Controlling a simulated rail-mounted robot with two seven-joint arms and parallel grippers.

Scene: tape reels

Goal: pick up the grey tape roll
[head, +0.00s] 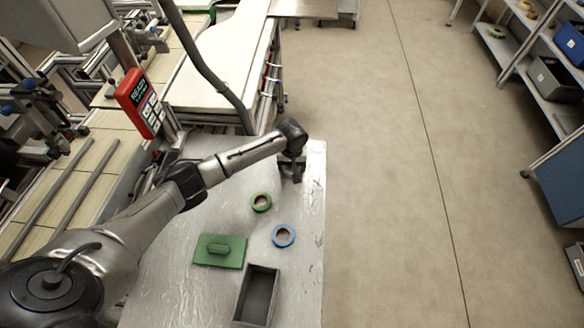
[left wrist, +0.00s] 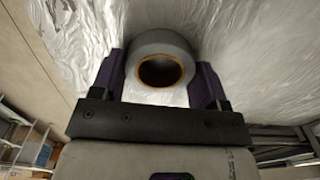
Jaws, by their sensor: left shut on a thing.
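The grey tape roll (left wrist: 165,52) shows in the left wrist view, between the two dark fingers of my left gripper (left wrist: 163,85). Its round hole with an orange-brown inner edge faces the camera. My left gripper is shut on the roll. In the head view my left gripper (head: 291,172) is over the far right part of the silvery table (head: 180,290); the roll is hidden there by the gripper. I cannot tell whether the roll touches the table. My right gripper is in neither view.
Open floor lies right.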

